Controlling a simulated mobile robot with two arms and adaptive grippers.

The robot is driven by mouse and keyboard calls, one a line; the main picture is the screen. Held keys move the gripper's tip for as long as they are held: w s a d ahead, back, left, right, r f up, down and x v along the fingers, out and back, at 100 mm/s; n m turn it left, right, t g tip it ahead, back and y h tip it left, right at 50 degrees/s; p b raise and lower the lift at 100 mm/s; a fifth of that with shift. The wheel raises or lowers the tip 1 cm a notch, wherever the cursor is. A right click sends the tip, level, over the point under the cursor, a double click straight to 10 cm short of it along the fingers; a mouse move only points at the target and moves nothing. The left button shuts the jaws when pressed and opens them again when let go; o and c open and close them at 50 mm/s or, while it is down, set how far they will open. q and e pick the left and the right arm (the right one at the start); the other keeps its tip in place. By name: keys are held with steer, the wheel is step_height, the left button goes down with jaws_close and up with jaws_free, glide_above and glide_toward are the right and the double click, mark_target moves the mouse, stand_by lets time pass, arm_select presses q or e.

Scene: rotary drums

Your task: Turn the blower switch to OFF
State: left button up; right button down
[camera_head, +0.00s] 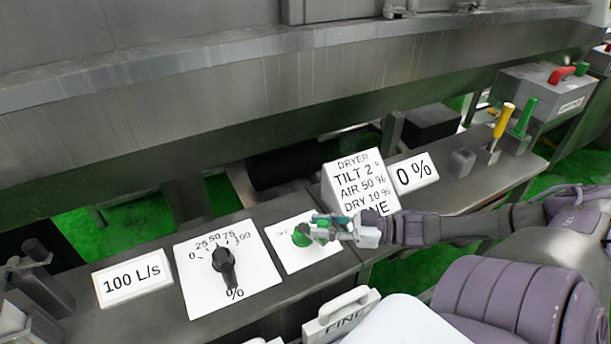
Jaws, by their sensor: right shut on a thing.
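A green knob (301,238) sits on a white plate (325,251) on the grey bench, left of the dryer sign. I take it for the blower switch, but the plate's lettering is mostly covered and too small to read. My right gripper (318,228) reaches in from the right and is shut on the green knob. Its fingers hide part of the knob, so its setting cannot be told. My left gripper is not in view.
A black dial (224,268) on a percent plate and a "100 L/s" display (132,279) stand to the left. A dryer sign (352,178) and "0 %" display (414,172) stand behind my gripper. Yellow (503,121) and green levers (524,118) are farther right.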

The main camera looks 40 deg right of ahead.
steer(key=n+g+y+b, duration=0.1)
steer(key=d+n+g+y+b, duration=0.1)
steer(key=shift+w+f+b, duration=0.15)
steer(key=shift+f+b, duration=0.1)
steer(key=shift+b, duration=0.05)
steer(key=shift+d+r+n+g+y+b, duration=0.25)
steer(key=shift+n+g+y+b, duration=0.35)
steer(key=shift+g+b, duration=0.3)
steer(key=c, duration=0.9)
jaws_free()
steer(key=shift+w, duration=0.1)
steer(key=shift+d, duration=0.15)
steer(key=v, duration=1.2)
steer(key=shift+w, duration=0.1)
